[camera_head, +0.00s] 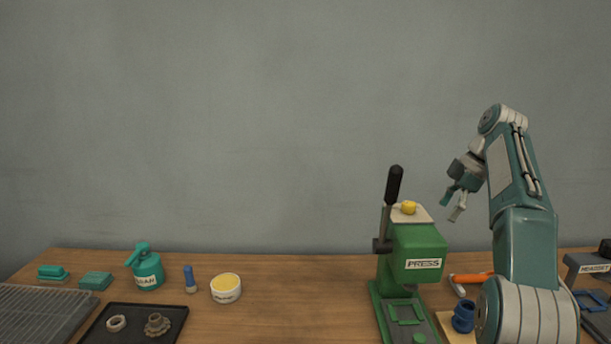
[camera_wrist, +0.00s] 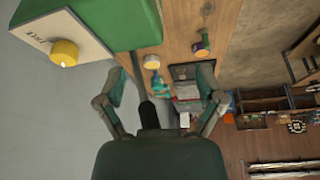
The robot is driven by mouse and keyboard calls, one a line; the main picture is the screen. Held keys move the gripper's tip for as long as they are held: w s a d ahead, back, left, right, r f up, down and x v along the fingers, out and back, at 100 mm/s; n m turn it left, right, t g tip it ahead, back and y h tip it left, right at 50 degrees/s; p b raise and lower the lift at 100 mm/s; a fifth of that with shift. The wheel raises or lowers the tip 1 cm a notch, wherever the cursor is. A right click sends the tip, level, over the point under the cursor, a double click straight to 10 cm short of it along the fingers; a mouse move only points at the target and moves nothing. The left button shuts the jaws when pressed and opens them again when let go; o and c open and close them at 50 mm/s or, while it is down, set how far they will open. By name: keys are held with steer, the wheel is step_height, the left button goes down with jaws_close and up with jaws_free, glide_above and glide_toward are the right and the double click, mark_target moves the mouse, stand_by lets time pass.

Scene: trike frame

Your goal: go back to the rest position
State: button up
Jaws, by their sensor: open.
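In the wrist view the open fingers of my gripper (camera_wrist: 165,95) frame the bench far below. The press also shows close by at the upper left of the wrist view (camera_wrist: 110,22), with its yellow knob (camera_wrist: 65,53). The press's black lever (camera_head: 393,186) stands upright, slightly tilted.
A blue ring part (camera_head: 463,317) and an orange-handled tool (camera_head: 470,279) lie right of the press.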

steer(key=s+a+r+m+t+h, duration=0.25)
steer(key=s+a+m, duration=0.75)
steer(key=s, duration=0.5)
steer(key=s+a+f+m+t+h, duration=0.1)
steer(key=s+a+f+m, duration=0.1)
steer(key=s+f, duration=0.6)
steer(key=s+a+f+m+t+h, duration=0.1)
steer(key=s+a+f+m, duration=0.1)
steer(key=s+f, duration=0.6)
steer(key=shift+s+a+f+m, duration=0.2)
steer(key=shift+s+a+m, duration=0.2)
steer(key=shift+s+m, duration=0.65)
